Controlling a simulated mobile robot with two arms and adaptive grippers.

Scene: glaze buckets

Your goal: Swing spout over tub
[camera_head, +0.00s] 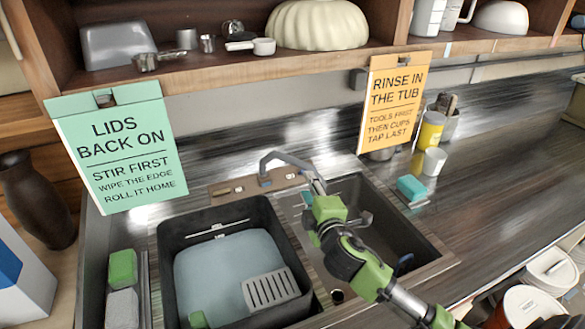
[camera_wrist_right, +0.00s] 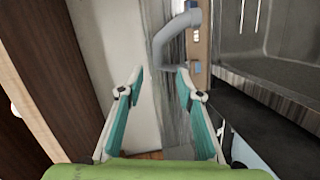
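The grey bent spout (camera_head: 287,157) rises from a wooden-looking base strip (camera_head: 236,189) behind the sink, and its free end points right, toward the right basin (camera_head: 365,205). The black tub (camera_head: 166,262) stands in the left basin with grey liquid in it. My right gripper (camera_head: 303,199) is by the spout's free end; the arm partly hides that end. In the right wrist view the gripper (camera_wrist_right: 160,82) is open, and the spout (camera_wrist_right: 164,48) shows ahead of its fingertips, with no clear contact. My left gripper is not in view.
A slotted grey piece (camera_head: 270,289) lies in the tub. Green and grey sponges (camera_head: 122,268) lie left of it, and a teal sponge (camera_head: 411,188) right of the sink. Two signs (camera_head: 118,148) (camera_head: 392,102) hang from the shelf. A yellow bottle (camera_head: 430,130) stands behind a white cup (camera_head: 434,161).

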